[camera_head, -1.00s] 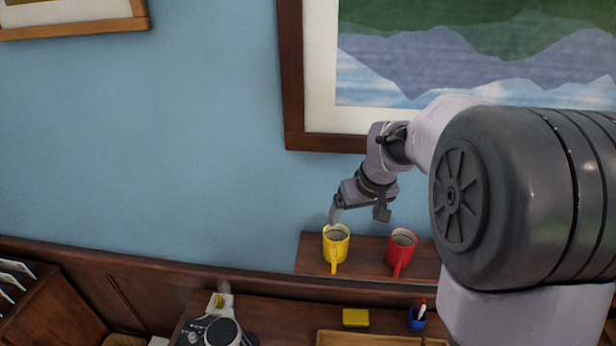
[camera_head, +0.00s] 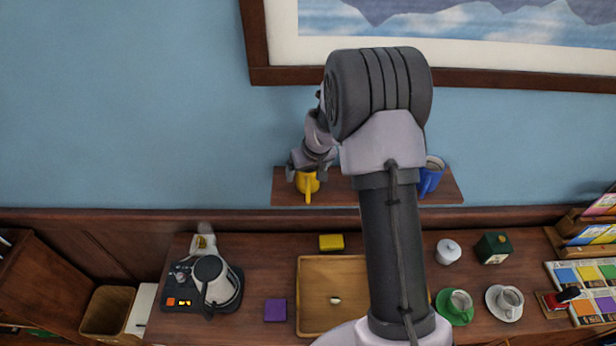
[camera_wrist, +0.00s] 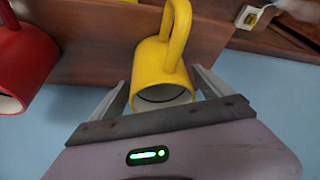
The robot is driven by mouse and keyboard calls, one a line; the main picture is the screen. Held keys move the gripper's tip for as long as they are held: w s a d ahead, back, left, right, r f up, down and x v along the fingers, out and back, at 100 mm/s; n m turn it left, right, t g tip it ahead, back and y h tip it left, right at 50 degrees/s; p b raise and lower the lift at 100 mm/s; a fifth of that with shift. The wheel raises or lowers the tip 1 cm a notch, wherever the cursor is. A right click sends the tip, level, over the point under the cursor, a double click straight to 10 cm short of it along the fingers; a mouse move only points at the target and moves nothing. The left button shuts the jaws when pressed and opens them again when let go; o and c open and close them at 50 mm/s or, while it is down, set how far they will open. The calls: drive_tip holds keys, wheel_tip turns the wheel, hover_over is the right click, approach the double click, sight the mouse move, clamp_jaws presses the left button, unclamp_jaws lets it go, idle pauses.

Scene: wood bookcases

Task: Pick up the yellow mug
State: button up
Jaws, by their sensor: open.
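The yellow mug (camera_head: 307,185) stands on the wall shelf in the head view, partly hidden by my gripper (camera_head: 306,170) at its top. In the wrist view the yellow mug (camera_wrist: 162,62) is in the middle, its handle pointing up in the picture and its open mouth facing the camera. My gripper (camera_wrist: 160,84) is open, with one finger on each side of the mug's body near the rim. I cannot tell whether either finger touches it.
The red mug (camera_wrist: 25,62) is beside the yellow one in the wrist view; my arm hides it in the head view. A blue mug (camera_head: 431,178) stands at the shelf's right (camera_head: 455,195). A wooden tray (camera_head: 302,290) and cups crowd the desk below.

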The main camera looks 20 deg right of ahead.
drive_tip(key=shift+s+a+r, duration=0.1)
drive_tip(key=shift+s+r, duration=0.05)
drive_tip(key=shift+s, duration=0.1)
drive_tip(key=shift+c, duration=1)
drive_tip(key=shift+w, duration=0.1)
drive_tip(key=c, duration=1.6)
drive_tip(key=shift+o, duration=0.2)
